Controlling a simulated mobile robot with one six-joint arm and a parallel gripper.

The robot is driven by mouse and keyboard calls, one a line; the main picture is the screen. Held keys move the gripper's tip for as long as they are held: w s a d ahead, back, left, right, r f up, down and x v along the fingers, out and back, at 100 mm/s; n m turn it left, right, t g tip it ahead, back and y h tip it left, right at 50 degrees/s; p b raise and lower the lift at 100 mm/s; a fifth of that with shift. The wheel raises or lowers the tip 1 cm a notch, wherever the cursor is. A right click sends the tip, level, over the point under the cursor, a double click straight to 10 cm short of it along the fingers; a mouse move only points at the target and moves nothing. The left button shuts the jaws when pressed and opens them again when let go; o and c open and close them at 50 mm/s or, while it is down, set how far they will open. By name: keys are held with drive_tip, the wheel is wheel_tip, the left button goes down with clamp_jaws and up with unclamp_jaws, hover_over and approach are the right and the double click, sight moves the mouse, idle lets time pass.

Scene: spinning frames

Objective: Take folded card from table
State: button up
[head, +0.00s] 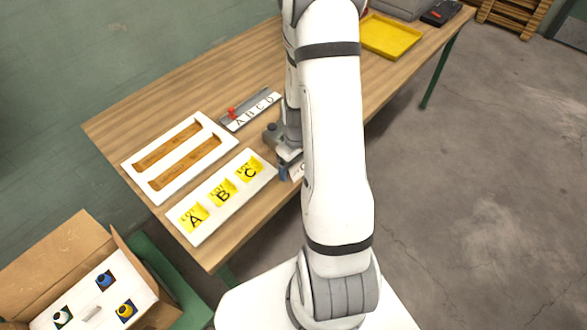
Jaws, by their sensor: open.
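A small white card (297,172) with a dark mark stands or lies near the table's front edge, mostly hidden behind my arm. I take it to be the folded card, but its fold does not show. My gripper (284,172) is low over the wooden table (245,75), just left of the card. Its fingers look very close to the card; I cannot tell whether they touch it. The gripper is open. My arm covers what lies to the right of it.
A white board (222,228) with yellow A, B, C labels and a white tray (205,119) with two brown strips lie left of the gripper. An A-B-C-D strip (250,112) lies behind. A yellow tray (392,36) is at the far right. A cardboard box (62,248) stands lower left.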

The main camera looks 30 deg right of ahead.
drive_tip(key=shift+f, duration=0.25)
drive_tip(key=shift+c, duration=0.2)
drive_tip(key=c, duration=1)
drive_tip(key=shift+r, duration=0.1)
